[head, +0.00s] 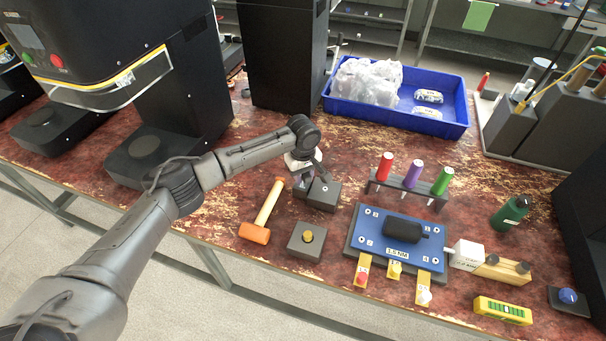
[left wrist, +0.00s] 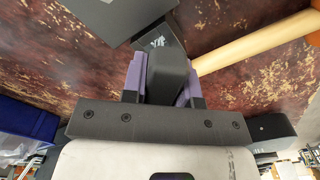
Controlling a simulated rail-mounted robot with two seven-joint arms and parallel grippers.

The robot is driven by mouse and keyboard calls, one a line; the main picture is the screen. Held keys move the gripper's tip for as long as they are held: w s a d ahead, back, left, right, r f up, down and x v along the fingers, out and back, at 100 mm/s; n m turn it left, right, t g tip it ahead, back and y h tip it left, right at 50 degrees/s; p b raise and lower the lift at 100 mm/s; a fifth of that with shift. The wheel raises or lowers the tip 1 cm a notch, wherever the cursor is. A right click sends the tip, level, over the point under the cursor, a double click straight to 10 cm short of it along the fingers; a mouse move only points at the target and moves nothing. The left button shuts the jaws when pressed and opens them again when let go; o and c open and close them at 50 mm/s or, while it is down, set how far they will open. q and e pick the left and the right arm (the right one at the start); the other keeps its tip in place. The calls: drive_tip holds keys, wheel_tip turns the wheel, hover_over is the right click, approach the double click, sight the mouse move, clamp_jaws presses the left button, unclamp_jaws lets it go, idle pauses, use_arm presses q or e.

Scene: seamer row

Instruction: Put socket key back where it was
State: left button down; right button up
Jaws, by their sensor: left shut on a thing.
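My left gripper (head: 303,186) hangs low over the table beside a dark grey block (head: 318,196). In the left wrist view its purple fingers (left wrist: 163,85) are shut on a dark grey tapered thing (left wrist: 168,72), which I take to be the socket key. The key has a small pale mark near its far end. In the head view the key is hard to tell from the gripper and the block. Part of a dark block shows just beyond it in the left wrist view (left wrist: 115,15); I cannot tell whether they touch. My right gripper is out of view.
A wooden-handled mallet (head: 264,212) lies left of the gripper. A blue panel (head: 378,243), a rack of coloured handles (head: 405,189) and a blue tray (head: 455,118) are to the right. Black machines stand behind left.

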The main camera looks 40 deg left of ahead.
use_arm(q)
drive_tip(key=c, duration=0.9)
unclamp_jaws()
drive_tip(key=shift+f, duration=0.15)
wheel_tip(320, 180, up, 11)
drive_tip(key=p, duration=0.3)
drive_tip(key=shift+r, duration=0.7)
